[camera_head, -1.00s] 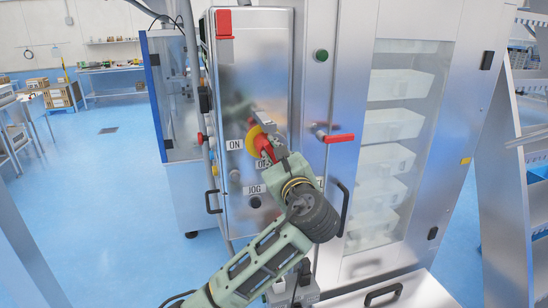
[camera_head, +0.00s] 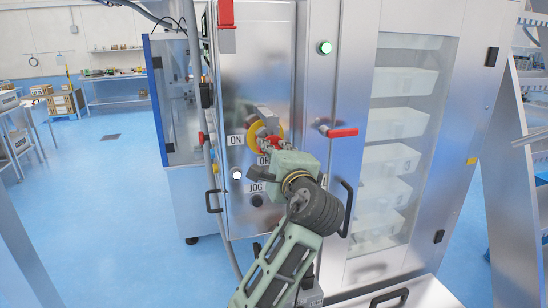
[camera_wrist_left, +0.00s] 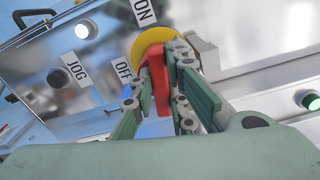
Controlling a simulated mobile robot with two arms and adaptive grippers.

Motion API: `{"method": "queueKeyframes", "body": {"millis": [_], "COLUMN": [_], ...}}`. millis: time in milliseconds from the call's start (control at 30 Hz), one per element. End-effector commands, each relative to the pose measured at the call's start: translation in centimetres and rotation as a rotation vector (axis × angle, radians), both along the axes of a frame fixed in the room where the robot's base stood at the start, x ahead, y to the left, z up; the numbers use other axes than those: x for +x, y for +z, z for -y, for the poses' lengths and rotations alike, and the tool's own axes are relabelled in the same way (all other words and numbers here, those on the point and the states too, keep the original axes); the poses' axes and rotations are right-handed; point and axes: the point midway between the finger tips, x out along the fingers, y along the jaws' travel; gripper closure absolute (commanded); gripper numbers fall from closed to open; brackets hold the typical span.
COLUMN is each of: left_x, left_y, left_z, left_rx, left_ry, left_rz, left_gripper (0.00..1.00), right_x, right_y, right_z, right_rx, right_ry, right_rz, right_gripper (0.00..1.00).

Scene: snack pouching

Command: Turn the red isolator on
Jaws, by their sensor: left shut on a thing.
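The red isolator handle (camera_wrist_left: 158,80) sits on a yellow disc (camera_wrist_left: 150,41) on the steel cabinet's front panel. In the left wrist view it stands upright between the finger pads, roughly in line with the ON label (camera_wrist_left: 142,11); the OFF label (camera_wrist_left: 122,70) is to its left. My left gripper (camera_wrist_left: 164,95) is shut on the handle. In the head view my left gripper (camera_head: 278,147) covers much of the handle, and the yellow disc (camera_head: 254,136) shows at its left beside the ON label (camera_head: 236,140). My right gripper is not in view.
A white lamp (camera_head: 237,173) glows below the ON label, near the JOG label (camera_head: 256,187). A green lamp (camera_head: 324,47) is lit on the cabinet. A red lever (camera_head: 341,132) and a black door handle (camera_head: 346,207) project right of my gripper.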

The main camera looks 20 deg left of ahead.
Motion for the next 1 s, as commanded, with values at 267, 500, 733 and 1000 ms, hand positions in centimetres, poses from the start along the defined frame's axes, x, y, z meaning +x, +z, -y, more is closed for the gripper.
{"method": "queueKeyframes", "body": {"millis": [267,500,733,1000], "left_x": [0.0,0.0,0.0,0.0], "left_y": [-0.4,-0.4,-0.4,-0.5], "left_z": [0.0,0.0,-0.1,0.0], "left_rx": [-0.13,-0.178,-0.19,-0.191], "left_ry": [0.001,0.002,0.002,0.002], "left_rz": [0.082,0.115,0.121,0.12], "left_gripper": [1.0,1.0,1.0,0.84], "right_x": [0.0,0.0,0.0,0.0], "right_y": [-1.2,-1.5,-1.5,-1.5], "right_z": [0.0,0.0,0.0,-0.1], "right_rx": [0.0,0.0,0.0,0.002], "right_ry": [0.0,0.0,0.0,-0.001], "right_rz": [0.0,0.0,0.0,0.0], "right_gripper": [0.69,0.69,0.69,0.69]}}
